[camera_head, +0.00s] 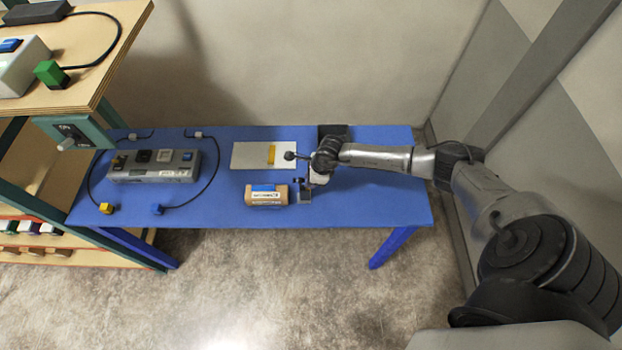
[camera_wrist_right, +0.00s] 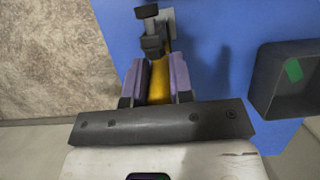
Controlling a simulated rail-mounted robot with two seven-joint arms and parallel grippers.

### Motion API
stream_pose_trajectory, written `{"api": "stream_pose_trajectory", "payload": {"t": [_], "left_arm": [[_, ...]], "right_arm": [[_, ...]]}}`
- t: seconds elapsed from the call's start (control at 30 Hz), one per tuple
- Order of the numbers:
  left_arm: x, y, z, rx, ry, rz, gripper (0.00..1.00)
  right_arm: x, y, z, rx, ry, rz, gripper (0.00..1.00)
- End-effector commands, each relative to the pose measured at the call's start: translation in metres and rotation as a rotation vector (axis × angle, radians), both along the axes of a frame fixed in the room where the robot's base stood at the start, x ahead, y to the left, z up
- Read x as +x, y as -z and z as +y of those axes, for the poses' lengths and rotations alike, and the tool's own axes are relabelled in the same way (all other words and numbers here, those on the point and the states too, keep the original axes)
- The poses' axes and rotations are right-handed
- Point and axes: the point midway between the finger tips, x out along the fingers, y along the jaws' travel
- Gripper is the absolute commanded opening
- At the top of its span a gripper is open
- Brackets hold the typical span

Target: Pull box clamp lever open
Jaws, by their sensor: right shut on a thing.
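The box clamp (camera_head: 304,196) is a small grey metal fixture near the front edge of the blue table, just right of a brown box (camera_head: 266,196). In the right wrist view the clamp's dark metal part (camera_wrist_right: 153,42) with a black knob shows at the top. Its yellow lever (camera_wrist_right: 160,82) lies between the purple-padded fingers of my right gripper (camera_wrist_right: 158,76), which is shut on it. In the head view my right gripper (camera_head: 312,180) is over the clamp and partly hides it; the lever is hidden there. My left gripper is not in view.
A grey console (camera_head: 155,167) with cables stands on the table's left. A white plate (camera_head: 250,155) with a yellow strip lies behind the brown box. A dark bin (camera_wrist_right: 285,80) with something green inside is beside the gripper. The table's right end is clear.

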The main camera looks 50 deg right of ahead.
Motion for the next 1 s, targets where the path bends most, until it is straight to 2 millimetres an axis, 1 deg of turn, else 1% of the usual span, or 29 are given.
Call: {"api": "stream_pose_trajectory", "payload": {"t": [0.03,0.07,0.3,0.57,0.67,0.77,1.0], "left_arm": [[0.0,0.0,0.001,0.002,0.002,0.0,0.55],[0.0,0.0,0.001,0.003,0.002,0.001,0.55],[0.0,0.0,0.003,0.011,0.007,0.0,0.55],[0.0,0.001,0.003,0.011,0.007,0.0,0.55],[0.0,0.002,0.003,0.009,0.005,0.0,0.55],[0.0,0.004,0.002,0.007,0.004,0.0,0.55],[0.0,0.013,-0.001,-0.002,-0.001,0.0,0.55]], "right_arm": [[0.0,0.001,0.0,-0.001,0.0,0.001,0.0],[0.0,0.001,0.0,-0.001,0.0,0.001,0.24],[0.0,0.001,0.0,0.0,0.0,0.0,0.47],[0.0,-0.001,0.0,0.0,0.0,0.0,0.47],[-0.002,-0.007,-0.002,0.0,-0.001,-0.002,0.47],[-0.005,-0.019,-0.006,-0.002,-0.002,-0.003,0.47],[-0.018,-0.063,-0.016,-0.003,-0.002,-0.002,0.47]]}}
